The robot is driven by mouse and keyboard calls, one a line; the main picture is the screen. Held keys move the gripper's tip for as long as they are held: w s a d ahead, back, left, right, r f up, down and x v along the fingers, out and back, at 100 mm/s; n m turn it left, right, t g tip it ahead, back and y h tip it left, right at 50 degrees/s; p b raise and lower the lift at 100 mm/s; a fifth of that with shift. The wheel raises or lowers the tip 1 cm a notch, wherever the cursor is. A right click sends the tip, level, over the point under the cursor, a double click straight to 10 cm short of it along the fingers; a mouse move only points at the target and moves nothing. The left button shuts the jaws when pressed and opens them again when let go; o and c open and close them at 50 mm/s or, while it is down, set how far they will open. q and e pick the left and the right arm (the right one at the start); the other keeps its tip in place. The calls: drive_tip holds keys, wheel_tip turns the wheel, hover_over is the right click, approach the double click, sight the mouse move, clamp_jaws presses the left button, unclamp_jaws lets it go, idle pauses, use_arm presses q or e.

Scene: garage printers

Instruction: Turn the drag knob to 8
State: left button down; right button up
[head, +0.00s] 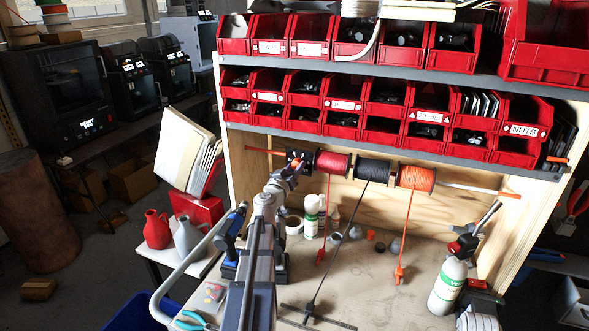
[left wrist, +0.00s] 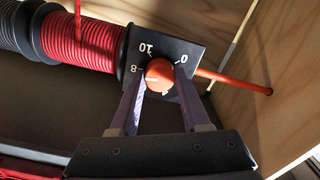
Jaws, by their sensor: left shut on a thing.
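The drag knob (left wrist: 160,72) is a round orange knob with a white pointer mark, on a black dial plate (left wrist: 190,50) beside the red spool. The plate carries the numbers 10, 8 and 0. The pointer faces left, close to the 8; the exact alignment is hard to tell. My left gripper (left wrist: 160,86) is shut on the knob, with one finger on each side of it. In the head view my left gripper (head: 289,172) reaches the dial plate (head: 294,156) at the left end of the spool rod, and hides most of the knob.
A red spool (head: 332,163), a black spool (head: 373,169) and an orange spool (head: 416,178) sit on the rod, with lines hanging down. Red bins fill the shelves above. Bottles, a gas canister (head: 447,283) and small parts stand on the bench (head: 385,285) below.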

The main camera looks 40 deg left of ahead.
use_arm(q)
drive_tip(key=shift+d, duration=0.1)
idle(0.3)
drive_tip(key=shift+c, duration=1.9)
unclamp_jaws()
drive_tip(key=v, duration=0.7)
drive_tip(key=shift+s, duration=0.4)
